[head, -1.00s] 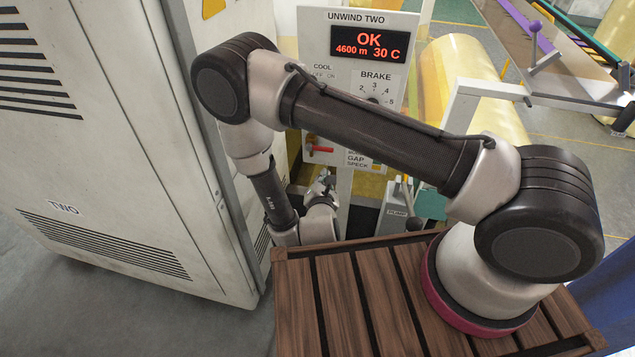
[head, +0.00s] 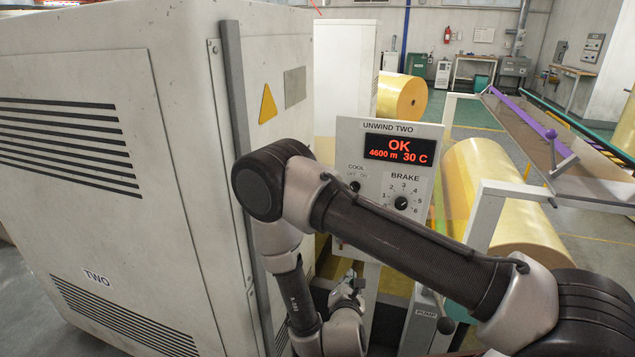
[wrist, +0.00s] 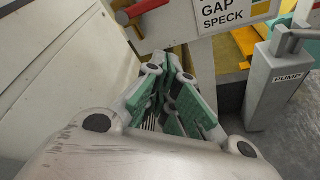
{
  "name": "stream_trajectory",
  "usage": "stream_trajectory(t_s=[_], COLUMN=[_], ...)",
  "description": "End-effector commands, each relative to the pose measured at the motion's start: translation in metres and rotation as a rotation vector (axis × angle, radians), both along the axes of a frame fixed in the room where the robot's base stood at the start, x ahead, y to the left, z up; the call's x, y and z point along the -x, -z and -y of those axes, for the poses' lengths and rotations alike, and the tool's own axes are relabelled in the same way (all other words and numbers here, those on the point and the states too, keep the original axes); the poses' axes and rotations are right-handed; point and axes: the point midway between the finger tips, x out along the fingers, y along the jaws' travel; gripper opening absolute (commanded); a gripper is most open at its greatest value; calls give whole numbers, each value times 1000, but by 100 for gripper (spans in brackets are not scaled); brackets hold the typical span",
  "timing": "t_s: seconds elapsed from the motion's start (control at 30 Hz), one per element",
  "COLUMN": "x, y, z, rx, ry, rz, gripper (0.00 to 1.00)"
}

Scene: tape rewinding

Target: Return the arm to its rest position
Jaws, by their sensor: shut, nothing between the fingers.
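My arm is folded in front of the UNWIND TWO panel (head: 385,128) in the head view. My gripper (head: 350,283) hangs low behind the forearm, below the panel, and is partly hidden by my wrist. In the wrist view my gripper (wrist: 163,85) shows green finger pads close together with nothing held between them. It points at the space below the panel's GAP SPECK label (wrist: 225,12). A red lever (wrist: 143,10) on the panel lies just beyond the fingertips, apart from them.
The white cabinet marked TWO (head: 90,180) stands close on the left. A grey PUMP box (wrist: 277,90) stands right of my gripper. Yellow film rolls (head: 500,200) and a frame with a purple bar (head: 520,112) are at the right. Open green floor lies behind.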

Motion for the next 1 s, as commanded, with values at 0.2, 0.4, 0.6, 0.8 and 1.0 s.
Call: stream_trajectory(t_s=[0.2,0.4,0.6,0.8,1.0], x=[36,101,137,149,158], y=[75,112,47,-63,-172], z=[3,-13,-33,-13,42], rx=[-415,-749,-978,-1068,-1123], ry=[202,547,986,1353,1596], rz=[-282,-644,-886,-957,-892], gripper=[0,0,0,0,0])
